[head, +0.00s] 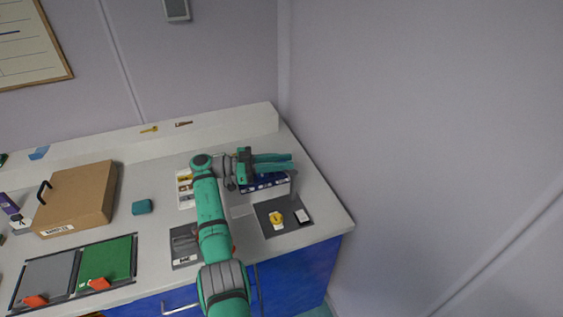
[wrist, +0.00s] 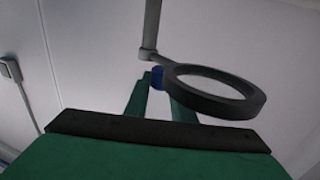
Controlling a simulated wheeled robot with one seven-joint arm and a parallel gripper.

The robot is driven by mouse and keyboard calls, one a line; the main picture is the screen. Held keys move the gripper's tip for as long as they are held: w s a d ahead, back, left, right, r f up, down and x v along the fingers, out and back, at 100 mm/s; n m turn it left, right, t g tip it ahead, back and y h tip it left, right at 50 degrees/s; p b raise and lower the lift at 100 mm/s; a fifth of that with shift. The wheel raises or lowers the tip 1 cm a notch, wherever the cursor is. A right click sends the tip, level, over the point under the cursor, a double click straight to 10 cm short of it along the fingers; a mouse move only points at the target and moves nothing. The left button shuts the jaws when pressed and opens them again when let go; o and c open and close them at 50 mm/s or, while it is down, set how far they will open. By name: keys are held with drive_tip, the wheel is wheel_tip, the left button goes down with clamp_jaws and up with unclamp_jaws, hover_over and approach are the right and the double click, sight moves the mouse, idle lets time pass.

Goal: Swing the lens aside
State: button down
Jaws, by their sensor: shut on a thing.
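The lens shows in the wrist view as a dark ring (wrist: 215,92), joined by a short arm to a grey post (wrist: 150,28). A small blue knob (wrist: 157,76) sits by the joint between ring and post. My gripper (wrist: 160,92) has its green fingers on either side of this knob and is shut on it. The lens ring cannot be made out there.
A dark mat (head: 268,231) with a yellow item (head: 276,220) lies just in front of my gripper. The wall (head: 420,130) rises close on the right.

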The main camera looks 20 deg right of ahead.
drive_tip(key=shift+s+d+f, duration=0.1)
drive_tip(key=shift+d+f, duration=0.05)
drive_tip(key=c, duration=1.5)
unclamp_jaws()
drive_tip(key=shift+v, duration=5.4)
